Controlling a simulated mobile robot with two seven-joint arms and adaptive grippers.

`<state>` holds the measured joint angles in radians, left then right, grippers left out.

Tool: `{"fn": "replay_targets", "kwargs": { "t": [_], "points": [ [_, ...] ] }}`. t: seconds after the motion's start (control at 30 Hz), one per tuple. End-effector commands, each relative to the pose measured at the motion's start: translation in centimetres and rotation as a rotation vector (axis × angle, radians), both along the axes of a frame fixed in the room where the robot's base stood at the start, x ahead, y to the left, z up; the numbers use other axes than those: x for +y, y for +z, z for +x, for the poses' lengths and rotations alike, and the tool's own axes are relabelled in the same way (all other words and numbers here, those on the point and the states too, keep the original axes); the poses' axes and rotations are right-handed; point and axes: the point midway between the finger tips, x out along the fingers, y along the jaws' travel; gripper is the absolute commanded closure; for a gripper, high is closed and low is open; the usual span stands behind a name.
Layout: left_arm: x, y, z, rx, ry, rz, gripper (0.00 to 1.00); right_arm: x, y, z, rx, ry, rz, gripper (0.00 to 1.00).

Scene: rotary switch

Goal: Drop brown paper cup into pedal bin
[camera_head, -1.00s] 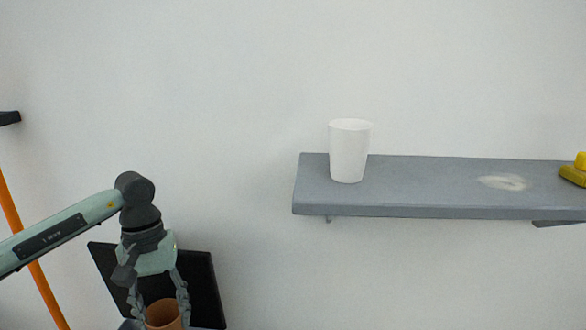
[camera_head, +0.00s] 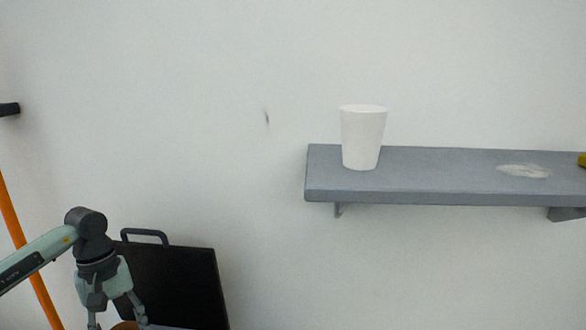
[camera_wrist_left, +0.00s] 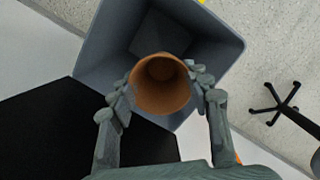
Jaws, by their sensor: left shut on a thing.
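The brown paper cup (camera_wrist_left: 161,90) is held between the two fingers of my left gripper (camera_wrist_left: 161,88) in the left wrist view. Its round mouth faces the camera. My right gripper is out of view.
A black panel with a handle (camera_head: 180,285) stands by the wall, behind my left gripper. A grey shelf (camera_head: 430,185) holds a white cup (camera_head: 362,138). An orange pole (camera_head: 28,250) leans at the left. A black star-shaped base (camera_wrist_left: 278,105) stands right of the bin.

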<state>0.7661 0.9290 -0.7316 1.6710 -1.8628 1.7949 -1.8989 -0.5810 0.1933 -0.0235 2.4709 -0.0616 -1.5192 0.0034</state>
Motion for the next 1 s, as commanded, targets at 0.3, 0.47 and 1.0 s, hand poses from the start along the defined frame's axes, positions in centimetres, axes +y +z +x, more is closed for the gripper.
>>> {"fn": "replay_targets", "kwargs": {
  "t": [0.3, 0.47, 1.0],
  "points": [
    [0.0, -0.3, 0.0, 0.000, 0.000, 0.000, 0.63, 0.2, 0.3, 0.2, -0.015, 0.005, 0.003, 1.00],
    [0.0, -0.3, 0.0, 0.000, -0.001, 0.000, 0.38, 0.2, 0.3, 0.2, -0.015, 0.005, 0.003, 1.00],
    [0.2, 1.0, 0.2, -0.003, 0.000, 0.001, 0.28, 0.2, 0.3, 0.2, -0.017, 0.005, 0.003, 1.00]
  ]
}}
